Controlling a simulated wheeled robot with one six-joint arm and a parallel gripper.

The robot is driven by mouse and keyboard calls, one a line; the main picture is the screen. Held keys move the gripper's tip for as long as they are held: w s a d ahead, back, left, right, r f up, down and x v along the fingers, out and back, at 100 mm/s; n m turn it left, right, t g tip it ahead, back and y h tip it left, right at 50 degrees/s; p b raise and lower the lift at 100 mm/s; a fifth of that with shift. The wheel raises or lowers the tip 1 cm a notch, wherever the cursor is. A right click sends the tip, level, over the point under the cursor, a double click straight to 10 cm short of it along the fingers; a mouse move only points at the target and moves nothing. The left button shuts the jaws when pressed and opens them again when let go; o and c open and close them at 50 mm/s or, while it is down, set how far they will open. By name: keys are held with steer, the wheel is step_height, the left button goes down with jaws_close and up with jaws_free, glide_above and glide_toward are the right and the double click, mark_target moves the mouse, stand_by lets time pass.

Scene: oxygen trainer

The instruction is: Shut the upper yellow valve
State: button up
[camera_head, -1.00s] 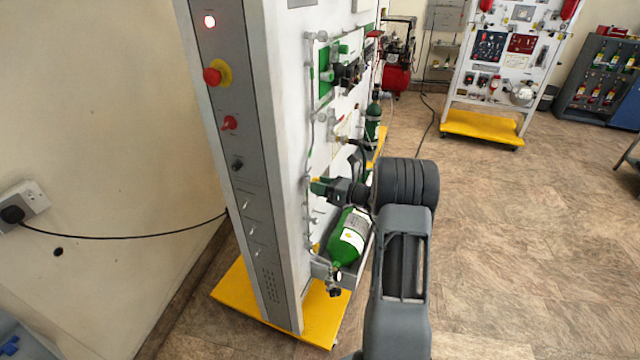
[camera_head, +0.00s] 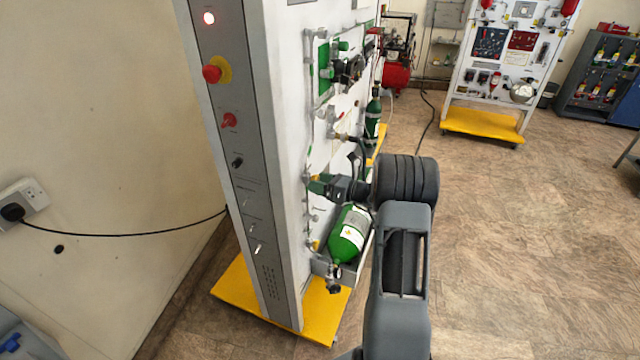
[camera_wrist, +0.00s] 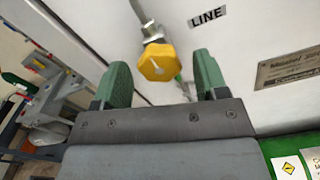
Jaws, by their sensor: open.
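The yellow valve knob (camera_wrist: 158,63) sits on a metal fitting on the white panel, below the "LINE" label, in the wrist view. My gripper (camera_wrist: 160,80) is open, with one green finger on each side of the knob. The knob appears beyond the fingertips' gap and neither finger visibly touches it. In the head view my gripper (camera_head: 315,185) is up against the panel face, and it hides most of the knob there. A lower yellow valve (camera_head: 316,246) shows below it on the panel.
A green cylinder (camera_head: 348,236) lies in a holder just below my gripper. A black hose curves close above my wrist. The trainer's yellow base (camera_head: 325,318) sticks out at the floor. Open floor (camera_head: 520,250) lies to the right.

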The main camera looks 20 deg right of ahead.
steer(key=b+v, duration=0.2)
steer(key=v, duration=1.1)
steer(key=shift+s+d, duration=0.25)
steer(key=shift+s, duration=0.1)
